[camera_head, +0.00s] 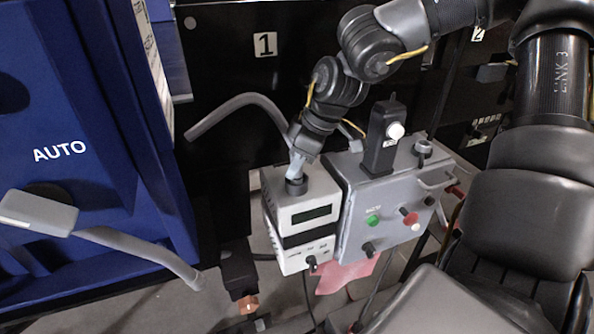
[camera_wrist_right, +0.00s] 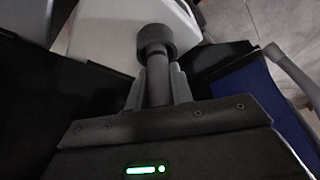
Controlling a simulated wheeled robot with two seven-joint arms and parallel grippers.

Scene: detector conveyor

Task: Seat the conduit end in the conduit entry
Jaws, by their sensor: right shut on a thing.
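A grey conduit (camera_head: 238,101) arcs from the left to my right gripper (camera_head: 297,166) in the head view. My right gripper is shut on the conduit end, directly above the white box (camera_head: 303,217) with a dark display. A dark round collar, the conduit entry (camera_head: 296,187), stands on the box's top. In the right wrist view the dark conduit end (camera_wrist_right: 158,85) lies between the two fingers (camera_wrist_right: 157,88) and meets the collar (camera_wrist_right: 156,40), in line with it. How deep it sits inside is hidden. My left gripper is not in view.
A grey control box (camera_head: 391,238) with buttons and a black handle (camera_head: 382,140) stands close right of the white box. A blue AUTO cabinet (camera_head: 90,110) is at the left, with another grey hose (camera_head: 140,251) in front. A pink cloth (camera_head: 345,275) lies below.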

